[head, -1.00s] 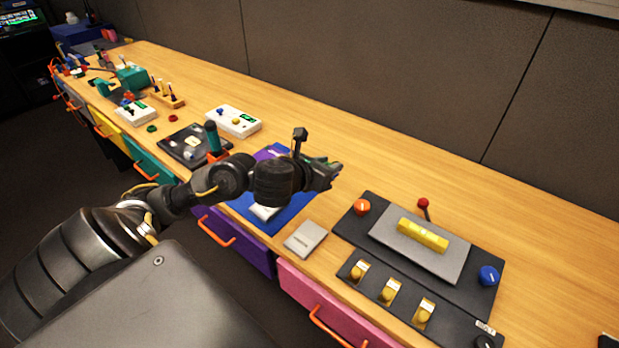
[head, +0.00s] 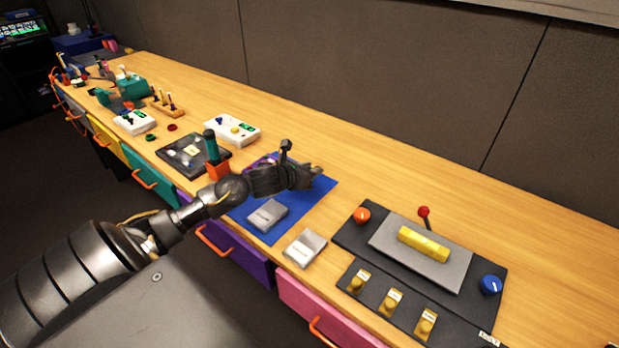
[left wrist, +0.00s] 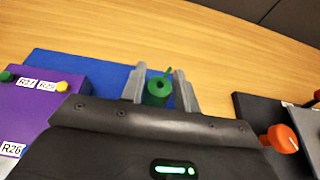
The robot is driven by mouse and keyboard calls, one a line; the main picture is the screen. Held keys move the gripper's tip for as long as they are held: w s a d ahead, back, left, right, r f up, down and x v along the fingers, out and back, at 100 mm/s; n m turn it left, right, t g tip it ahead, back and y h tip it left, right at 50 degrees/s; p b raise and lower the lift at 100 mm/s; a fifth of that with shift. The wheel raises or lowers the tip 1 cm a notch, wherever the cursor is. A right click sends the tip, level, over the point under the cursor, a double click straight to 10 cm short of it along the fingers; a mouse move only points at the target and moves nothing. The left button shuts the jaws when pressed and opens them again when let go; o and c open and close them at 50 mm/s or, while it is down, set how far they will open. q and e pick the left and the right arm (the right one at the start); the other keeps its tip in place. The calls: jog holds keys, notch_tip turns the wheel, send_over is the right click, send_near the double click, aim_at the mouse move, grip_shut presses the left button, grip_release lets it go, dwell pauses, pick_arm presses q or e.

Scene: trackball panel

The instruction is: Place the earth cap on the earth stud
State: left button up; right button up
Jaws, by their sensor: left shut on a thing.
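My left gripper (head: 312,172) is over the blue mat (head: 318,196) in the head view. In the left wrist view its two grey fingers (left wrist: 160,88) are shut on a green, round-topped piece with a dark hole and a small tab, which looks like the earth cap (left wrist: 157,92). In the head view the cap is hidden by the gripper. A purple box (left wrist: 75,100) with small labels R27, R29 and R26 stands on the mat, left of the fingers. It carries a green stud (left wrist: 6,76) and a yellow one (left wrist: 62,87). I cannot tell which is the earth stud.
A grey block (head: 267,214) lies on the mat and another grey plate (head: 305,248) beside it. The dark panel (head: 345,235) with knobs and a red-tipped lever (head: 424,212) is to the right. Bare wood lies behind the mat.

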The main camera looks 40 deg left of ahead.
pick_arm(q)
notch_tip(320, 180, down, 3)
jog(key=shift+w+a+f+p, duration=0.1)
jog(key=shift+a+p, duration=0.05)
jog(key=shift+p, duration=0.25)
jog(key=shift+f, duration=0.2)
pick_arm(e)
jog(key=shift+a+r, duration=0.35)
jog(key=shift+a, duration=0.05)
pick_arm(q)
jog(key=shift+f, duration=0.15)
pick_arm(e)
jog(key=shift+f, duration=0.15)
